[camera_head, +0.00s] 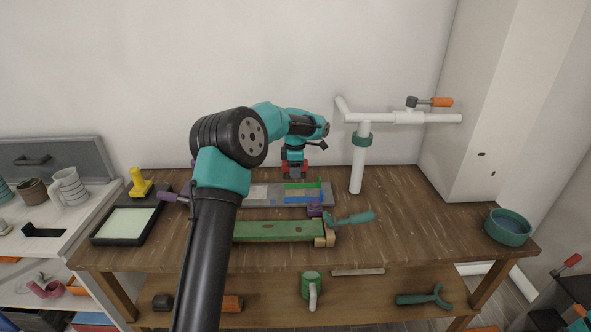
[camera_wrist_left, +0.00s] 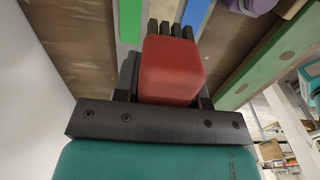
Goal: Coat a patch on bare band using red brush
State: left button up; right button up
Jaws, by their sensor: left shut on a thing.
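My left gripper (camera_head: 294,172) is shut on a red block-shaped tool, the red brush (camera_head: 285,168), at the back middle of the table. In the left wrist view the red brush (camera_wrist_left: 172,72) sits between the black fingers, with the dark finger ends showing beyond it. Below it on the table is a grey board (camera_head: 262,203) with a pale patch, a green strip (camera_head: 303,185) and a blue strip (camera_head: 303,197). I cannot tell which part is the bare band, or whether the brush touches the board. My right gripper is not in view.
A green plank (camera_head: 275,231) and a teal-handled tool (camera_head: 355,218) lie in front of the board. A white pipe stand (camera_head: 358,165) rises to its right. A black-rimmed pad (camera_head: 125,223) and yellow stamp (camera_head: 139,184) are at left, a teal bowl (camera_head: 508,227) at right. The table's right side is mostly clear.

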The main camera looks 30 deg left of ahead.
aim_at(290, 193)
pick_arm(q)
jog(key=shift+f, duration=3.2)
jog(key=shift+f, duration=0.65)
jog(key=shift+a, duration=0.1)
jog(key=shift+s+a, duration=0.5)
jog(key=shift+a, duration=0.25)
jog(key=shift+w+d, duration=0.5)
jog(key=shift+d, duration=0.25)
jog(key=shift+w+d, duration=0.45)
jog(key=shift+d, duration=0.3)
jog(key=shift+s+a, duration=0.15)
jog(key=shift+a, duration=0.05)
jog(key=shift+s+a, duration=0.4)
jog(key=shift+a, duration=0.25)
jog(key=shift+s+a, duration=0.4)
jog(key=shift+a, duration=0.25)
